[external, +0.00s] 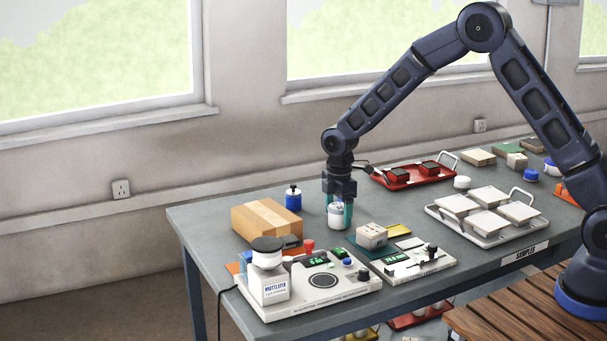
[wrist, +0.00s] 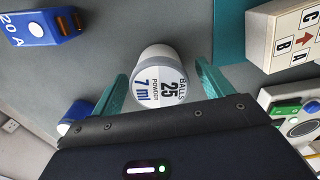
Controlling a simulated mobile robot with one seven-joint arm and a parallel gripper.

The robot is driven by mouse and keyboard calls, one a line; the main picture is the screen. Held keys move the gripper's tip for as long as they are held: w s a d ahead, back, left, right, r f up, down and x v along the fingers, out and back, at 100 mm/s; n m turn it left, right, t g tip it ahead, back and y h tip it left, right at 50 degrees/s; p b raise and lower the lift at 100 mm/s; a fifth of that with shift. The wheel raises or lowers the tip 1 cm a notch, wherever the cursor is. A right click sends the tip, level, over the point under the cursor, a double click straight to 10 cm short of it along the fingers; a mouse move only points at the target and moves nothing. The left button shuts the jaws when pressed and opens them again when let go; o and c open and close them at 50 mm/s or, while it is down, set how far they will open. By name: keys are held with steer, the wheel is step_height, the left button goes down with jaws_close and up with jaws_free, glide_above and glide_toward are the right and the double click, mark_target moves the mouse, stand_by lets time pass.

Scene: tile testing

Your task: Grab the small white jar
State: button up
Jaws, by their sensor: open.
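The small white jar (external: 337,218) stands on the grey table below my gripper (external: 339,211) in the external view. In the wrist view the jar (wrist: 160,62) has a grey rim and a label reading "BALLS 25 POWDER 7 ml". My gripper is open, with one teal finger on each side of the jar. In the wrist view a gap shows between the jar and each finger. The far finger is partly hidden by the jar in the external view.
A blue bottle (external: 293,199) and a cardboard box (external: 266,218) stand to the left. A lettered block (external: 371,236) is close on the right. Instruments (external: 310,287) stand in front. A red tray (external: 414,177) and a tray of tiles (external: 460,232) lie to the right.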

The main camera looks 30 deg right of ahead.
steer(key=shift+f, duration=0.65)
steer(key=shift+c, duration=0.2)
steer(key=c, duration=1.1)
steer(key=shift+r, duration=0.1)
